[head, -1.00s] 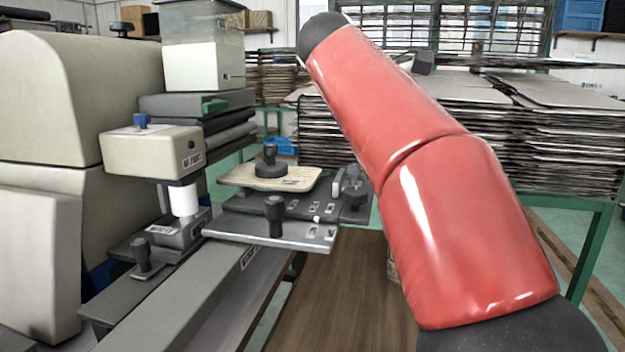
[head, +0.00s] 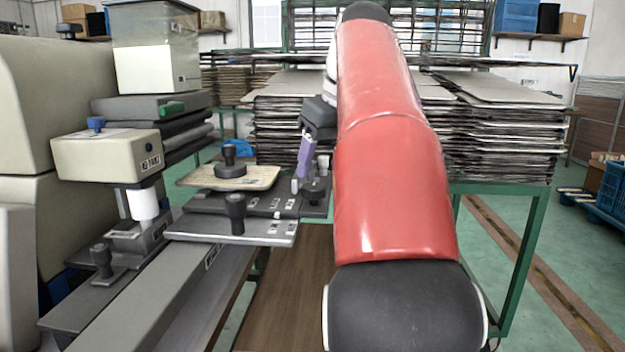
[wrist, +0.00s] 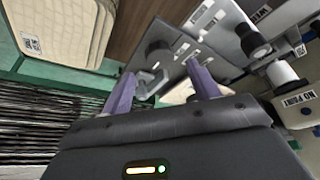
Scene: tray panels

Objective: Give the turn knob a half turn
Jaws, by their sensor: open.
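Several black knobs stand on the tray panels, and I cannot tell for sure which one is the turn knob. A round black knob (head: 313,191) sits at the right end of the grey panel, close below my gripper (head: 306,155). A black knob on a wide round base (head: 229,170) stands on the beige plate. A taller knob (head: 235,212) stands on the front grey plate (head: 205,229). In the wrist view, my gripper (wrist: 163,88) has its two purple fingers apart with nothing held. A dark knob (wrist: 158,52) shows just beyond and between them.
A beige machine block with a blue knob (head: 108,155) stands at the left. Another black knob (head: 101,260) is in front of it. Stacked dark sheets (head: 500,135) fill a green-framed rack behind. My red arm hides part of it.

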